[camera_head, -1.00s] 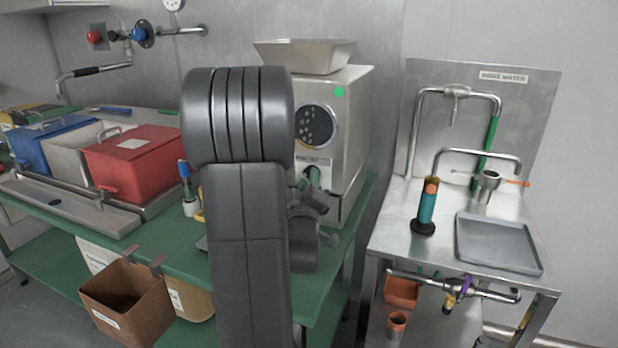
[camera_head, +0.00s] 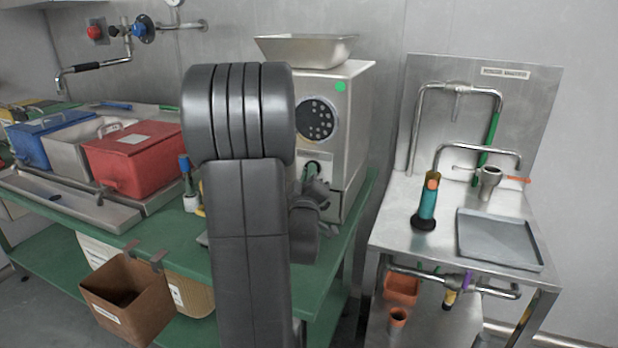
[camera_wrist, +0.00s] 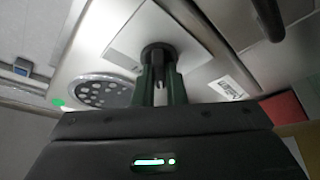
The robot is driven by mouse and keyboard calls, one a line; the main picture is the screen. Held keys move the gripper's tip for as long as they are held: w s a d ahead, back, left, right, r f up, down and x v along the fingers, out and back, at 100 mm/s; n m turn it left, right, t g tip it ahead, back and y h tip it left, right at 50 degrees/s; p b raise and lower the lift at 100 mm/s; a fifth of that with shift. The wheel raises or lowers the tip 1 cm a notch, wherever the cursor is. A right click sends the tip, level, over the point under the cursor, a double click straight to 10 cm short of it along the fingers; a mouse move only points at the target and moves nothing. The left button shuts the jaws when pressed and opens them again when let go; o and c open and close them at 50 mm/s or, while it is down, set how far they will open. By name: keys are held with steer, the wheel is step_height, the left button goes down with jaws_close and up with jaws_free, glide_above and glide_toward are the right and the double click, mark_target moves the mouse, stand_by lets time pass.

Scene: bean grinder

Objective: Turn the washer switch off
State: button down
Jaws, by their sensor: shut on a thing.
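The steel machine (camera_head: 352,110) stands on the green table behind my arm, with a round perforated disc (camera_head: 316,120) and a green dot on its front. Below the disc is a small white label, too small to read. The dark switch knob (camera_wrist: 157,50) sticks out from a square plate in the wrist view. My gripper (camera_wrist: 160,82) has its dark green fingers shut around this knob. In the head view my gripper (camera_head: 316,186) shows just right of my arm, at the machine's lower front. My arm hides part of the front, and the fingers cover much of the knob.
A red box (camera_head: 134,158) and a blue box (camera_head: 48,140) stand on the table at left. A brown bin (camera_head: 128,296) hangs at its front edge. At right, a steel sink stand (camera_head: 395,225) holds a grey tray (camera_head: 498,240) and a teal-handled tool (camera_head: 427,205).

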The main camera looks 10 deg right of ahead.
steer(key=shift+a+f+m+g+h+b, duration=0.1)
steer(key=shift+m+g+h+b, duration=0.15)
steer(key=shift+m+h+b, duration=1.35)
steer(key=shift+d+r+m+g+h+b, duration=0.15)
steer(key=shift+m+h+b, duration=0.4)
steer(key=shift+m+b, duration=2.15)
steer(key=shift+a+f+m+g+h+b, duration=0.25)
steer(key=shift+m+h+b, duration=0.8)
steer(key=shift+m+b, duration=1.1)
steer(key=shift+d+r+m, duration=0.1)
steer(key=shift+r+m, duration=0.05)
steer(key=shift+m, duration=0.3)
steer(key=c, duration=1.5)
jaws_free()
steer(key=shift+w, duration=0.1)
